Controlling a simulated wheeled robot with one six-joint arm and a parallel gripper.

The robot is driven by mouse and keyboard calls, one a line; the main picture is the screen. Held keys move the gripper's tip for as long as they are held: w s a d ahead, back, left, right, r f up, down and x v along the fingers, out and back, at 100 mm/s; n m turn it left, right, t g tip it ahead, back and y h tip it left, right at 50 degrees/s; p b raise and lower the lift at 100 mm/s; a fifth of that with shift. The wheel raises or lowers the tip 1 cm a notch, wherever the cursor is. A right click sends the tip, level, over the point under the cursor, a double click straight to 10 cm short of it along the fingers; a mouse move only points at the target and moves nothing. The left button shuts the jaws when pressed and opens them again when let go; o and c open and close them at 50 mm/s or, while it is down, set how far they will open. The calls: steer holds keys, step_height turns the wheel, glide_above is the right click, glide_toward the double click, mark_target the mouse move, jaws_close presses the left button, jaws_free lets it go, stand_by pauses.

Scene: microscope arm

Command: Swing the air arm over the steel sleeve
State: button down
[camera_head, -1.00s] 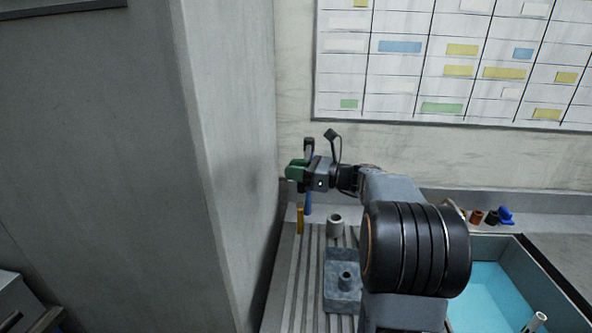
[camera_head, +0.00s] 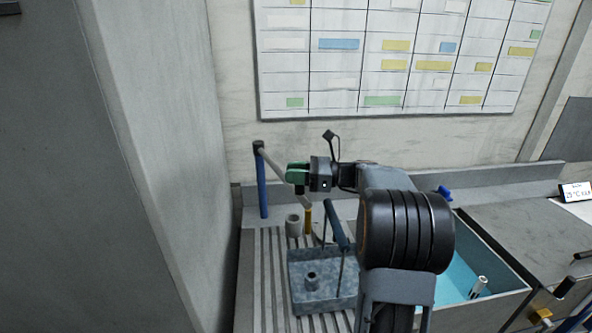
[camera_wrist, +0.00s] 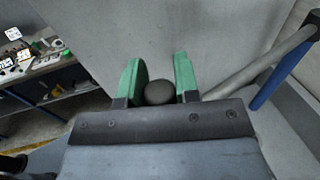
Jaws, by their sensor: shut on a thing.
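The air arm (camera_head: 277,164) is a grey tube running from the dark joint atop a blue post (camera_head: 263,190) down to a brass-coloured tip (camera_head: 308,220). It also shows in the wrist view (camera_wrist: 262,68). My gripper (camera_head: 297,174) is at the arm's outer part; in the wrist view its green fingers (camera_wrist: 160,85) are shut on a dark round knob (camera_wrist: 160,93). A short dark grey sleeve (camera_head: 312,281) stands upright on a blue-grey block (camera_head: 335,302), nearer than the tip. A wider light grey ring (camera_head: 293,226) stands left of the tip. Which is the steel sleeve I cannot tell.
A tilted blue cylinder (camera_head: 335,226) with thin dark rods stands by the block's right side, close to my arm. A blue-floored basin (camera_head: 510,280) is at the right. A grey wall corner (camera_head: 165,170) rises at the left. The slatted bench (camera_head: 262,285) is clear at left.

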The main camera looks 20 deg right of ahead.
steer(key=shift+s+d+f, duration=0.1)
steer(key=shift+d+f, duration=0.05)
steer(key=shift+d, duration=0.1)
steer(key=c, duration=1.3)
jaws_free()
steer(key=o, duration=0.3)
steer(key=shift+s+d, duration=0.1)
steer(key=shift+s, duration=0.15)
steer(key=shift+o, duration=0.8)
steer(key=shift+w, duration=0.15)
steer(key=b+v, duration=0.3)
steer(key=v, duration=1)
steer(key=shift+d, duration=0.35)
